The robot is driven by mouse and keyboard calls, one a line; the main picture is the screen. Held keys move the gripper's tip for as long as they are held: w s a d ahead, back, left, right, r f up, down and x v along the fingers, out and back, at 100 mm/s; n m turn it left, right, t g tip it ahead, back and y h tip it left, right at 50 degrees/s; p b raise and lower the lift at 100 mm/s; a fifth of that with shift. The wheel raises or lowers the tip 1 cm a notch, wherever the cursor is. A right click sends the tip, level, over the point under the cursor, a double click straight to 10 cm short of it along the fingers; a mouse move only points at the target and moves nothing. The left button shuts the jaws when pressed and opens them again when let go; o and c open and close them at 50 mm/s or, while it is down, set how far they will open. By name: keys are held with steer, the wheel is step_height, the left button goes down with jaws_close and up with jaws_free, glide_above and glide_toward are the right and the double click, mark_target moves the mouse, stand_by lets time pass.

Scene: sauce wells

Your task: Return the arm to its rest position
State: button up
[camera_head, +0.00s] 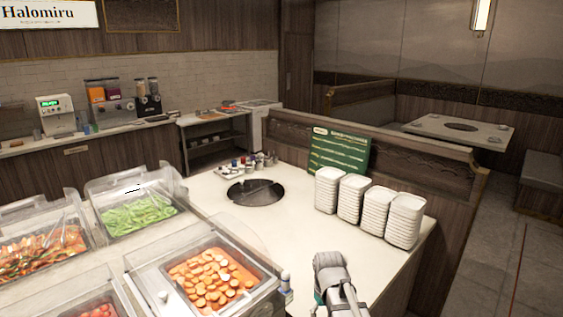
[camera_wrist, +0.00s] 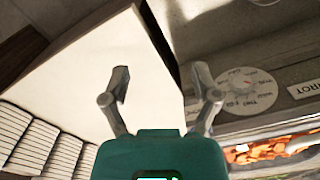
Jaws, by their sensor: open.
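My arm (camera_head: 336,285) shows at the bottom of the head view, by the right end of the counter. In the wrist view my gripper (camera_wrist: 162,80) is open, its two fingers apart with nothing between them. It points at the counter's edge, with the white counter top (camera_wrist: 95,75) behind the left finger and a grey metal unit (camera_wrist: 235,50) behind the right one. The fingertips cannot be made out in the head view.
White dish stacks (camera_head: 362,205) and a green sign (camera_head: 338,152) stand on the counter. A round dark well (camera_head: 255,192) lies left of them. Covered food trays (camera_head: 211,280) fill the lower left. The floor at right is clear.

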steer(key=s+d+f+m, duration=0.1)
steer(key=s+d+m, duration=0.3)
steer(key=s, duration=0.3)
steer(key=shift+d+b, duration=0.35)
stand_by(0.7)
